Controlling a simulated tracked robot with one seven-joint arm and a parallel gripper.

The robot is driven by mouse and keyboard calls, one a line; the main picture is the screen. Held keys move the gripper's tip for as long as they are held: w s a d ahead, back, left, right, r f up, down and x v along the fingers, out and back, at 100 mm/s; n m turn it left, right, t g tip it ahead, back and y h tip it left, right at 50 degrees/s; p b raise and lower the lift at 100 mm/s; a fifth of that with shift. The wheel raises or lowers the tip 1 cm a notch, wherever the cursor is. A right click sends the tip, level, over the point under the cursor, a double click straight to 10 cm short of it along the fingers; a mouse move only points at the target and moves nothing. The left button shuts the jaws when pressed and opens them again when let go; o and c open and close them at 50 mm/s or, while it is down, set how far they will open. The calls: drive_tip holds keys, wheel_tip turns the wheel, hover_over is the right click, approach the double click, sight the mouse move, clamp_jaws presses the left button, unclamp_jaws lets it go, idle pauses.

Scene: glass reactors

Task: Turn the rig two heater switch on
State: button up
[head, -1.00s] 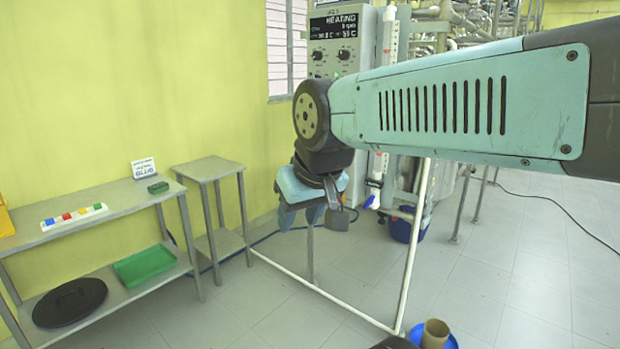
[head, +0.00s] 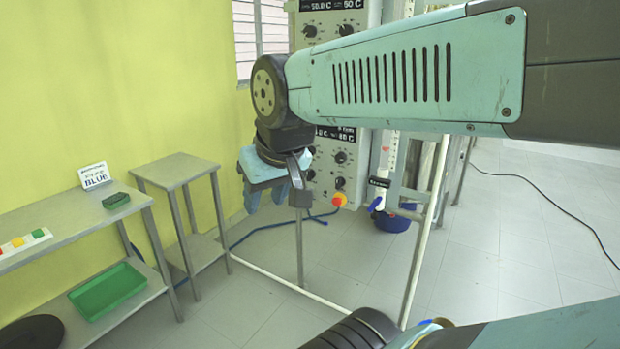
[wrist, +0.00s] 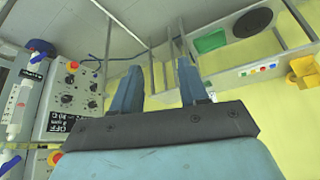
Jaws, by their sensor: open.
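A grey control panel shows in the head view with an upper unit (head: 328,22) and a lower unit (head: 350,173). Both have dark displays and black knobs. The upper display is cut off by the frame; the lower one is partly hidden behind my arm. In the wrist view one unit (wrist: 78,92) lies left of my fingers, with several knobs and a display (wrist: 60,122) that seems to read OFF. I cannot tell which unit is rig two. My gripper (head: 273,203) is open and empty, fingers down, in front and left of the lower unit. Its fingers also show in the wrist view (wrist: 158,78).
A red and yellow stop button (head: 339,200) sits at the lower unit's bottom. A glass column with a blue valve (head: 376,204) stands right of it. A white pipe frame (head: 425,235) crosses the front. A small table (head: 178,170) and a shelf bench (head: 75,227) stand left.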

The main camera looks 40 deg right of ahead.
drive_tip(key=shift+w+d, duration=0.1)
drive_tip(key=shift+w, duration=0.05)
drive_tip(key=w+d+f+m+t, duration=0.2)
drive_tip(key=w+d, duration=0.1)
drive_tip(key=w, duration=0.8)
drive_tip(key=w+d+f+m+t, duration=0.2)
drive_tip(key=w+m, duration=0.1)
drive_tip(key=w, duration=0.8)
drive_tip(key=w+d+f+m+h, duration=0.4)
drive_tip(key=w+d+f, duration=0.3)
drive_tip(key=w+d, duration=0.3)
drive_tip(key=m+g+h, duration=0.3)
drive_tip(key=m+h, duration=0.2)
drive_tip(key=h, duration=0.8)
approach(338, 179)
drive_tip(key=x, duration=0.9)
drive_tip(key=shift+w+d, duration=0.15)
drive_tip(key=shift+w, duration=0.05)
drive_tip(key=shift+c, duration=0.2)
